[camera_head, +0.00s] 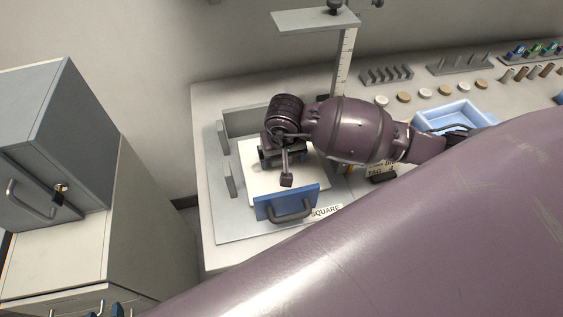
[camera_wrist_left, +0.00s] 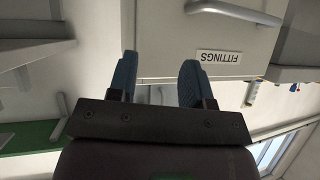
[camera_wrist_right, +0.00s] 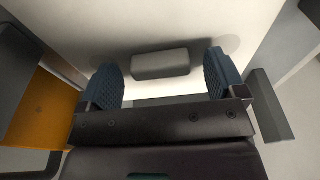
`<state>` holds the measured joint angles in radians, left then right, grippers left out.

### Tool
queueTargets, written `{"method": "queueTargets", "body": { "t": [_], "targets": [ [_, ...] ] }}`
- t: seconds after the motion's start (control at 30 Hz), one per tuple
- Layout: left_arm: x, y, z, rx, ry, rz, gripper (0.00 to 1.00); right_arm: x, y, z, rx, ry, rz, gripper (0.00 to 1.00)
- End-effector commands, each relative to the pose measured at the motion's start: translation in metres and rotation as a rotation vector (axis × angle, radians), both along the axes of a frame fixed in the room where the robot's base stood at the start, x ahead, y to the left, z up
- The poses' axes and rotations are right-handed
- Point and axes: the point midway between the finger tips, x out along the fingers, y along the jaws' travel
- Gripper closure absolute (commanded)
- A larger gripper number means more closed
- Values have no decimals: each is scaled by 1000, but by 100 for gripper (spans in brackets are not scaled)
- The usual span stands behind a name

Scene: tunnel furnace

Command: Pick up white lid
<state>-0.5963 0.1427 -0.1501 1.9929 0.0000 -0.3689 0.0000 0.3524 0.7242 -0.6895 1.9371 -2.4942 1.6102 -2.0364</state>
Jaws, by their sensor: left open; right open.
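The white lid (camera_head: 262,187) is a flat white square lying in a grey fixture on the bench in the head view. In the right wrist view the lid (camera_wrist_right: 130,22) fills the upper middle, with a grey block-shaped handle (camera_wrist_right: 160,64) on it. My right gripper (camera_wrist_right: 162,70) is open, with its blue fingers on either side of the handle and gaps showing on both sides. In the head view this gripper (camera_head: 283,157) is over the lid and hides part of it. My left gripper (camera_wrist_left: 158,70) is open and empty, away from the lid.
A blue panel with a handle (camera_head: 287,203) stands at the fixture's front, beside a SQUARE label (camera_head: 326,211). A blue tray (camera_head: 455,115) and small discs lie to the right. A grey cabinet (camera_head: 40,150) stands left. A FITTINGS drawer (camera_wrist_left: 235,35) faces my left gripper.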

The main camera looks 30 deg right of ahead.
Motion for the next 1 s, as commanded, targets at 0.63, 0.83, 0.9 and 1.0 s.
{"method": "queueTargets", "body": {
  "t": [0.63,0.83,0.9,1.0],
  "targets": [
    [-6,1,-5,0,14,4,54,0,0,0,0,0,0,80],
    [-6,1,-5,0,14,4,54,1,0,1,0,-2,0,82],
    [-6,1,-5,0,14,4,54,1,0,2,0,-3,0,82],
    [-5,1,-4,0,13,4,54,1,0,7,0,-4,1,82]
  ]
}}
